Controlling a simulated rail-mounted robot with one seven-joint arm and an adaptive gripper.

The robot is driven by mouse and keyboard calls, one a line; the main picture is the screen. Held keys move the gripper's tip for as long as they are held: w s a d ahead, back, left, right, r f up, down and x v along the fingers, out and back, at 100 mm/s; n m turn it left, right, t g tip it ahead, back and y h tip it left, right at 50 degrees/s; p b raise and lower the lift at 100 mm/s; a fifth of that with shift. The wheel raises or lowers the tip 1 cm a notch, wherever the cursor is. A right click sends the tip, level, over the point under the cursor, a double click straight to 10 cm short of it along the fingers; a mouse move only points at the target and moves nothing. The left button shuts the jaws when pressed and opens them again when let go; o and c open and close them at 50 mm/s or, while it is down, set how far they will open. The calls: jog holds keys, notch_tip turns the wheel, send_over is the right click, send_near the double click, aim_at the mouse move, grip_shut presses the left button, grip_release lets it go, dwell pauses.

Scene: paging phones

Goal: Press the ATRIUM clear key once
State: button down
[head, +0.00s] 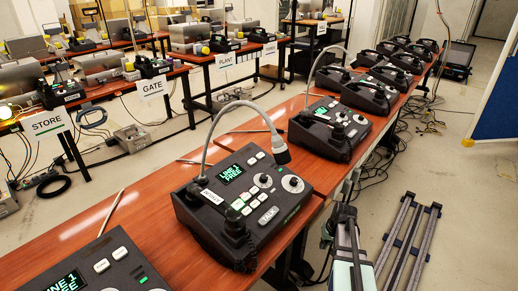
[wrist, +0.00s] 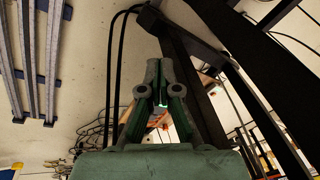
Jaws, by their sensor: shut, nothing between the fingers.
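A dark paging console (head: 285,217) stands on the wooden table in the middle of the head view. Its green screen (head: 231,174) reads LINE 1 FREE. It has a gooseneck microphone, two round dials, several pale keys (head: 246,198) and a TALK key (head: 268,216). A small white label (head: 208,193) on it is too small to read surely, and I cannot tell which key is clear. My gripper (head: 352,176) is beside the table's front edge, right of this console and apart from it. In the wrist view my gripper (wrist: 158,68) is shut and empty.
Similar consoles stand to the left (head: 105,262) and farther back (head: 328,128) on the same table (head: 130,192). The arched gooseneck (head: 228,112) rises above the middle console. Dark table legs and hanging cables are close to my gripper. Grey bars (head: 410,235) lie on the floor at right.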

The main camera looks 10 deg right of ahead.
aim_at(260, 156)
jog(key=w+d+r+m+t+h+p, duration=0.1)
jog(key=w+d+r+t+p, duration=0.1)
jog(key=w+d+r+p, duration=0.35)
jog(key=w+d+r+t+p, duration=0.3)
jog(key=d+r, duration=0.3)
jog(key=r, duration=0.4)
jog(key=w+d+r+m+t+h+p, duration=0.1)
jog(key=w+d+r+t+p, duration=0.1)
jog(key=w+d+r+p, duration=0.35)
jog(key=a+r+y+p, duration=0.1)
jog(key=a+r+p, duration=0.2)
jog(key=a+r, duration=0.5)
jog(key=a+r+t+y+p, duration=0.1)
jog(key=a+r+y+p, duration=0.1)
jog(key=a+r, duration=0.7)
jog(key=a+r+m+t+y+p, duration=0.1)
jog(key=a+r+p, duration=0.2)
jog(key=a+r, duration=0.5)
jog(key=a, duration=1.2)
jog(key=shift+w+r+y+p, duration=0.3)
jog(key=shift+r+y+p, duration=0.05)
jog(key=shift+y, duration=0.05)
jog(key=shift+f, duration=0.15)
